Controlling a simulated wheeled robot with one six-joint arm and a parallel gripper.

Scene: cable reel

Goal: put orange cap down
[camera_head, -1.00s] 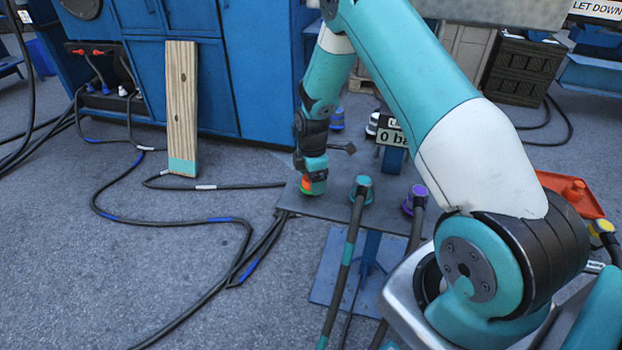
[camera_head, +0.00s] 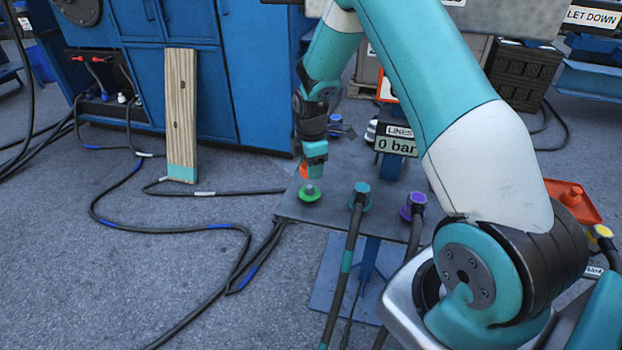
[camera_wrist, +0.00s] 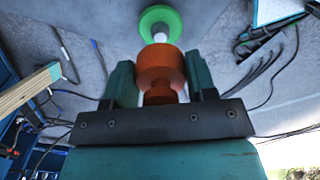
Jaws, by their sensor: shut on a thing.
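The orange cap (camera_wrist: 161,70) is between the fingers of my gripper (camera_wrist: 161,85) in the wrist view. In the head view my gripper (camera_head: 308,165) is above the small grey table (camera_head: 335,205), and a bit of the orange cap (camera_head: 304,171) shows at its tip. A green ring fitting (camera_head: 309,194) with a bare pale metal stub sits on the table just in front of the cap. In the wrist view the green fitting (camera_wrist: 160,22) lies beyond the cap, its stub pointing toward it. The cap looks clear of the table, but the exact gap is hard to tell.
Teal (camera_head: 360,193) and purple (camera_head: 414,202) hose connectors sit at the table's right front. A "0 bar" sign (camera_head: 396,143) stands behind them. An orange-red tray (camera_head: 572,198) is at right. A wooden plank (camera_head: 181,115) leans on the blue cabinet (camera_head: 262,70).

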